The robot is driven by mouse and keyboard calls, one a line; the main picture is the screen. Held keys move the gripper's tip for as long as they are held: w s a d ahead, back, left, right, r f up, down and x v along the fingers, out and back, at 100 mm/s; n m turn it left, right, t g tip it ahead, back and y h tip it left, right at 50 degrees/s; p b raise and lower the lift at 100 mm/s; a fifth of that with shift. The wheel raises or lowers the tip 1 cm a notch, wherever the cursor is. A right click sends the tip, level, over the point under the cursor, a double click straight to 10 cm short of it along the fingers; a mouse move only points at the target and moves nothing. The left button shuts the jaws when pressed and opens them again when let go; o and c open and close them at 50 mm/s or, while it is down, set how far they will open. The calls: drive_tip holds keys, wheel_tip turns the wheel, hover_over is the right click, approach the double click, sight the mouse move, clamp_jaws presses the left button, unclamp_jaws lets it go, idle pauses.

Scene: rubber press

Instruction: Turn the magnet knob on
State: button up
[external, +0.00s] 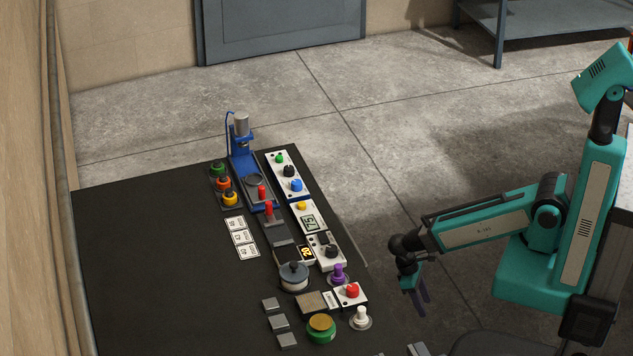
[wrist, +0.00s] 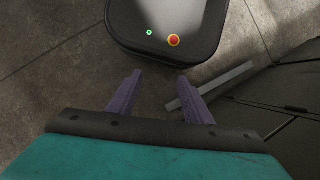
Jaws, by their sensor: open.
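Two black knobs show on white panels in the external view. One black knob (external: 289,171) sits on the far panel between a green button (external: 280,159) and a blue knob (external: 296,185). The other black knob (external: 331,251) sits on a nearer panel, beside a small lit display (external: 307,254). The labels are too small to tell which is the magnet knob. My gripper (external: 420,304) hangs pointing down, just right of the table's edge and apart from all the controls. In the wrist view my gripper (wrist: 159,76) is open, its two purple fingers apart with nothing between them.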

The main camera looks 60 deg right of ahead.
drive_tip(key=w+a+r+n+t+p, duration=0.1)
drive_tip(key=w+a+r+n, duration=0.15)
drive_tip(key=w+r, duration=0.6)
drive_tip(key=w+a+r+n+t+p, duration=0.1)
drive_tip(key=w+a+r+p, duration=0.3)
drive_tip(key=r, duration=0.8)
drive_tip(key=w+a+r+n+b, duration=0.1)
drive_tip(key=w+r+n, duration=0.1)
drive_tip(key=w+r, duration=0.75)
drive_tip(key=a+r+n, duration=0.1)
drive_tip(key=a+r, duration=0.2)
drive_tip(key=s+a+r, duration=0.1)
drive_tip(key=a+r, duration=0.3)
drive_tip(key=s+a+r+n+t+p, duration=0.1)
drive_tip(key=a+r, duration=0.2)
drive_tip(key=r, duration=0.1)
drive_tip(key=shift+a+n, duration=0.15)
drive_tip(key=shift+n, duration=0.2)
drive_tip(key=s+a+r+n, duration=0.3)
drive_tip(key=s+a+r, duration=0.1)
drive_tip(key=a+r, duration=0.65)
drive_tip(key=n+t+b, duration=0.1)
drive_tip(key=n+b, duration=0.2)
drive_tip(key=b, duration=0.1)
hover_over(352, 288)
drive_tip(key=w, duration=0.1)
drive_tip(key=shift+d+r, duration=0.1)
drive_tip(key=shift+r, duration=0.25)
drive_tip(key=shift+f, duration=0.1)
